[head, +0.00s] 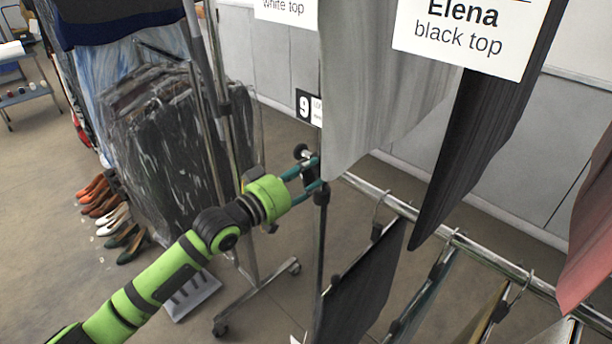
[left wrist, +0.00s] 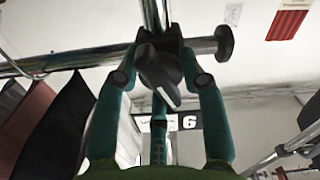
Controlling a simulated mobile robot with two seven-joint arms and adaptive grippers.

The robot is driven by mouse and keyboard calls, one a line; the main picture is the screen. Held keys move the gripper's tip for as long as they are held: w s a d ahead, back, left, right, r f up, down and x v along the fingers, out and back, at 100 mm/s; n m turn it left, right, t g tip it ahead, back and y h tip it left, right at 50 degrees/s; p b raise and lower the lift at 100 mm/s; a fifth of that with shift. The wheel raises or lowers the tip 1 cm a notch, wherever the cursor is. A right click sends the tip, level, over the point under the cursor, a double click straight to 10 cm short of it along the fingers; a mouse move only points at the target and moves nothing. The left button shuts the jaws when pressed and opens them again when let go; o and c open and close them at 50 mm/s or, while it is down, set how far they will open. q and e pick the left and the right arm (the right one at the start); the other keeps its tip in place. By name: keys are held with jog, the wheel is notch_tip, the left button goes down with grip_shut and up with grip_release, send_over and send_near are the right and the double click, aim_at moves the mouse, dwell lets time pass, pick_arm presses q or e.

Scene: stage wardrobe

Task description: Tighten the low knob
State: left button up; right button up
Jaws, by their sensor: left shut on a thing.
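The low knob (left wrist: 160,72) is dark, with a wing-shaped grip tilted down to the right in the left wrist view. It sits on a black clamp where the upright pole (left wrist: 156,14) meets the low rail (left wrist: 75,60). My left gripper (head: 313,173) reaches the clamp from the left in the head view. In the head view the fingers and clamp mostly hide the knob. My right gripper is in neither view.
A black end cap (head: 301,152) sticks out beside the clamp. Dark garments hang from the low rail (head: 400,207). A grey top (head: 370,90) and a black top (head: 480,140) hang above. A wheeled rack base (head: 258,295) and shoes (head: 120,230) are at left.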

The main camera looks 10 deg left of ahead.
pick_arm(q)
jog(key=m, duration=0.4)
jog(key=shift+a, duration=0.1)
jog(key=shift+m, duration=0.3)
dwell(0.4)
jog(key=o, duration=1.1)
jog(key=v, duration=1.2)
